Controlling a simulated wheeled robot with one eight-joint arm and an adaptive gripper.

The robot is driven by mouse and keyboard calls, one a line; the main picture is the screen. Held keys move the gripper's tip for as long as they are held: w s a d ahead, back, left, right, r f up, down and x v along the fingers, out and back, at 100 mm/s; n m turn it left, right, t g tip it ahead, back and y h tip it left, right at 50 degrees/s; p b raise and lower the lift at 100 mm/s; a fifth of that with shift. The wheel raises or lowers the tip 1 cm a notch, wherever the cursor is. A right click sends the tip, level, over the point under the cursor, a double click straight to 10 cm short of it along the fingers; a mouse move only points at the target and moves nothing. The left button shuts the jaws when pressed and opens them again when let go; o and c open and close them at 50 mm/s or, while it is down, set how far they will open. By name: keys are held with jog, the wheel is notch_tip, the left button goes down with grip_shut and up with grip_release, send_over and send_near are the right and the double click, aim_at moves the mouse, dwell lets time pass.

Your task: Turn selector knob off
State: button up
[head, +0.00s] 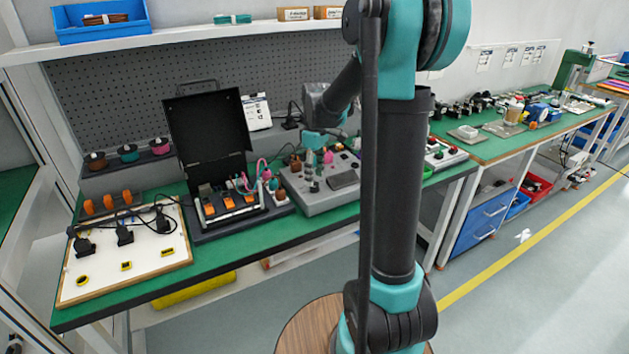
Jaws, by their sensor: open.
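A grey sloped control box (318,203) stands on the green bench, with several small knobs and buttons on its top. A pink knob (328,157) and an orange-brown knob (296,163) stand near its back edge. I cannot tell which control is the selector knob or how it is turned. My gripper (322,150) is over the back part of this box, with teal fingers pointing down. It is open, small in view and partly merged with the controls behind it. I cannot tell whether it touches any knob.
An open black case (212,130) with wired parts stands left of the box. A white board (125,262) with black plugs lies farther left. A second panel (445,155) with red and green buttons is right of my arm. A pegboard wall (120,100) and shelf are behind.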

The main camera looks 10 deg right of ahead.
aim_at(315, 182)
notch_tip(315, 182, up, 9)
jog(key=shift+w+d, duration=0.15)
jog(key=shift+w, duration=0.05)
dwell(0.3)
